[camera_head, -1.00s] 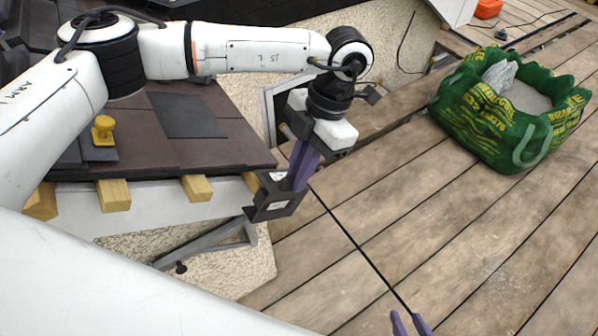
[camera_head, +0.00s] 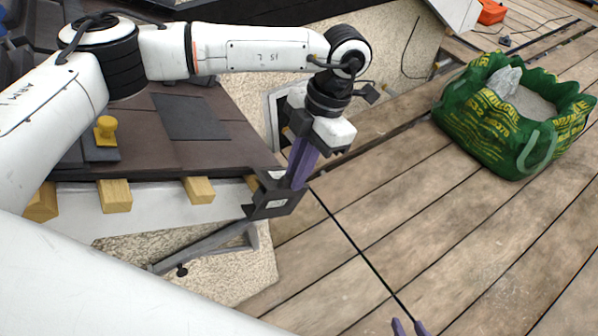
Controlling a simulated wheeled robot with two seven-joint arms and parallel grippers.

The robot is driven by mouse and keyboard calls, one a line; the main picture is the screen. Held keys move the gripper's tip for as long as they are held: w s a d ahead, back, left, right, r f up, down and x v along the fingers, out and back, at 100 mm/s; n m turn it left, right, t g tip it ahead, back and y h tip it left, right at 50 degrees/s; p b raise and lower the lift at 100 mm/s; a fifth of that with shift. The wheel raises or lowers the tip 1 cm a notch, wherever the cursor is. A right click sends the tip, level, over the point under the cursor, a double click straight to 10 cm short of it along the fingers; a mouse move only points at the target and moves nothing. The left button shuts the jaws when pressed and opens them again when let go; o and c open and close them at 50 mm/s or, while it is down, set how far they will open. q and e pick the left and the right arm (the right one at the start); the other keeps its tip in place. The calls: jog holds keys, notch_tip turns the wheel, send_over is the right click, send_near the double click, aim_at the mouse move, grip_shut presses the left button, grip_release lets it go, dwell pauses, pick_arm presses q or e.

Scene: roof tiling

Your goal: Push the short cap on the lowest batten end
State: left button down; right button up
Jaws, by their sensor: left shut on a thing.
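My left gripper (camera_head: 303,164) has purple fingers and is shut on a dark grey short cap (camera_head: 271,201). The cap hangs below the fingers at the right lower corner of the tiled roof. It is right by the rightmost wooden batten end (camera_head: 251,183), which shows only in part behind it. I cannot tell whether the cap is around the batten end or only in front of it. My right gripper (camera_head: 409,327) shows only its purple fingertips at the bottom edge, slightly apart, with nothing seen between them.
Other bare batten ends (camera_head: 115,196) stick out under the tiles (camera_head: 215,150). A yellow knob-like piece (camera_head: 105,130) sits on the roof. A grey bracket (camera_head: 215,243) is below. A green bag (camera_head: 500,130) stands on the wooden deck (camera_head: 400,200), otherwise largely clear.

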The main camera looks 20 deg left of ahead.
pick_arm(q)
jog(key=shift+w+a, duration=0.15)
jog(key=shift+a, duration=0.05)
dwell(0.4)
jog(key=shift+w+a, duration=0.2)
jog(key=shift+a, duration=0.1)
jog(key=shift+w+a+b, duration=0.35)
jog(key=shift+a+b, duration=0.05)
jog(key=shift+b, duration=0.05)
dwell(1.1)
jog(key=c, duration=1.7)
grip_release()
jog(key=shift+c, duration=0.2)
jog(key=w+d+p+v, duration=0.1)
jog(key=v, duration=0.4)
jog(key=shift+r, duration=0.15)
jog(key=shift+w, duration=0.1)
